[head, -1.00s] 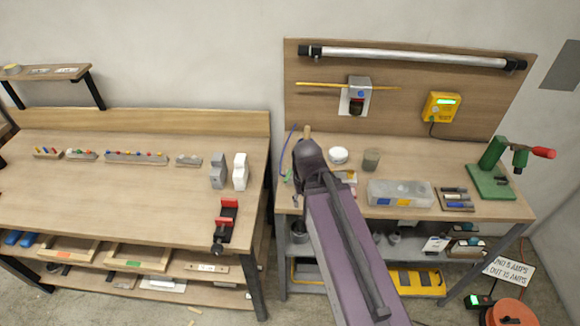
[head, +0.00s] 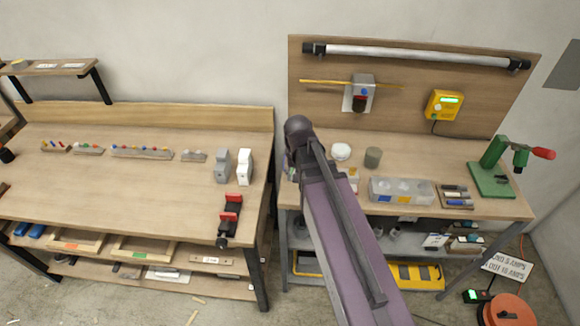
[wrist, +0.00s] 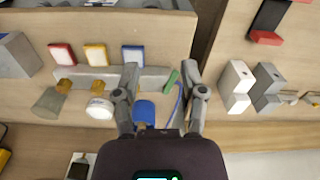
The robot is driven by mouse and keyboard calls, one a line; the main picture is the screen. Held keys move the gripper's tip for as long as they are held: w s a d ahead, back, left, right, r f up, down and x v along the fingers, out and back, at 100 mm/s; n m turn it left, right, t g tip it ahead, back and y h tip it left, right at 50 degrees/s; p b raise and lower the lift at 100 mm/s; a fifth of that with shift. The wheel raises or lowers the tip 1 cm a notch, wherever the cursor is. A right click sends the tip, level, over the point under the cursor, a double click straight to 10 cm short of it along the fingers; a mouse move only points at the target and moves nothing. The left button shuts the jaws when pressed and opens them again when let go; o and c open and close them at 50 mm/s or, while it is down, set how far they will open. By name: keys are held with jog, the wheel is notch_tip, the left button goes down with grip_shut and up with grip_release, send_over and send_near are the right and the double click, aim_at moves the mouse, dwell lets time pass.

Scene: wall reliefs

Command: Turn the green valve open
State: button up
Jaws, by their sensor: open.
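The green valve handle (wrist: 171,82) is a small slanted green lever at the right end of a grey bar (wrist: 165,77) in the wrist view. My gripper (wrist: 162,80) is open, with one finger on each side of it; the handle is closer to the right finger. I cannot tell whether the fingers touch it. A blue hose (wrist: 179,103) runs beside the handle. In the head view my arm covers most of this spot on the right bench, and my fingers are hidden.
Red (wrist: 62,54), yellow (wrist: 96,55) and blue (wrist: 133,55) tags line the bar. A grey-green cup (wrist: 48,106), a white cap (wrist: 99,108) and a blue cup (wrist: 145,111) are close by. A clear box (head: 402,190) and a green press (head: 492,172) stand farther right.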

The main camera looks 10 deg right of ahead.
jog(key=w+r+m+p, duration=0.3)
jog(key=w+r+m, duration=0.1)
jog(key=w, duration=0.6)
jog(key=shift+r+p, duration=0.4)
jog(key=shift+r, duration=0.05)
jog(key=shift+w+f, duration=0.1)
jog(key=shift+f, duration=0.05)
notch_tip(320, 180, down, 14)
jog(key=b, duration=1.3)
jog(key=shift+r+b, duration=0.25)
jog(key=shift+b, duration=0.15)
